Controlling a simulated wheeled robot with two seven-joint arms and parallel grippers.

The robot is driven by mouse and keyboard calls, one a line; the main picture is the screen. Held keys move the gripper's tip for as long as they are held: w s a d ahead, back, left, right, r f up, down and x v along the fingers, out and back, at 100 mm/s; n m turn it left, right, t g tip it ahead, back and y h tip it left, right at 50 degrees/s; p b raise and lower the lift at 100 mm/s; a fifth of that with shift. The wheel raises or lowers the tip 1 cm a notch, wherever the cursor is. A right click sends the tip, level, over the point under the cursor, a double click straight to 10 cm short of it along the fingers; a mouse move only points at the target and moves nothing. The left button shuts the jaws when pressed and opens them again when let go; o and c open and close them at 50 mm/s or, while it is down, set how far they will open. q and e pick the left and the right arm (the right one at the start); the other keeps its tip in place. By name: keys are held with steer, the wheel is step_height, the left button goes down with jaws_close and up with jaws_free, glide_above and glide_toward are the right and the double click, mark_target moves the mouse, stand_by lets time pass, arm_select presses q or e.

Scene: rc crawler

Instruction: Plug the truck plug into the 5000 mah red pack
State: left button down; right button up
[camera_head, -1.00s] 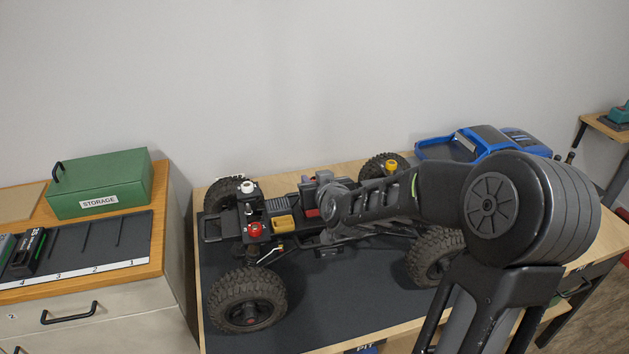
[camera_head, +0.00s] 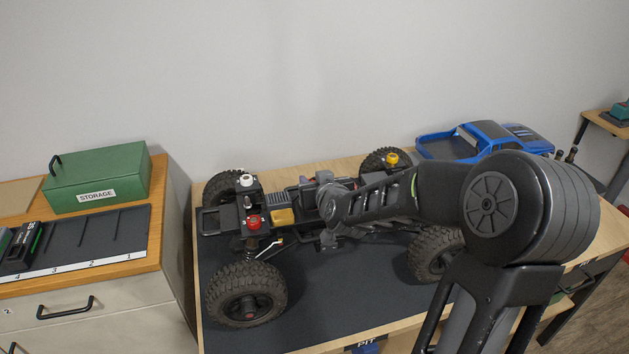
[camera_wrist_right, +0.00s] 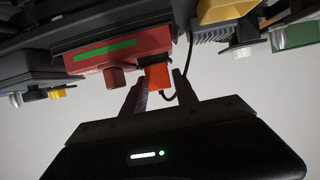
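The red pack (camera_wrist_right: 110,50) has a green stripe and sits in the truck chassis in the right wrist view. An orange truck plug (camera_wrist_right: 158,77) is at its right end, seemingly against it; I cannot tell whether it is seated. A thin black cable (camera_wrist_right: 167,95) runs off it. My right gripper (camera_wrist_right: 159,80) has its fingers on either side of the plug, apparently shut on it. In the head view my right gripper (camera_head: 329,205) is over the middle of the truck (camera_head: 250,295) and mostly hides the pack. My left gripper is out of view.
The truck stands on a dark mat (camera_head: 340,310) on a wooden table. A blue body shell (camera_head: 480,140) lies at the back right. At left, a cabinet holds a green storage box (camera_head: 98,178) and a numbered tray (camera_head: 90,240) with black packs.

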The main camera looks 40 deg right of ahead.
steer(key=o, duration=0.3)
steer(key=shift+s, duration=0.1)
steer(key=v, duration=0.7)
steer(key=shift+s+a+r, duration=0.15)
steer(key=shift+s, duration=0.15)
stand_by(0.8)
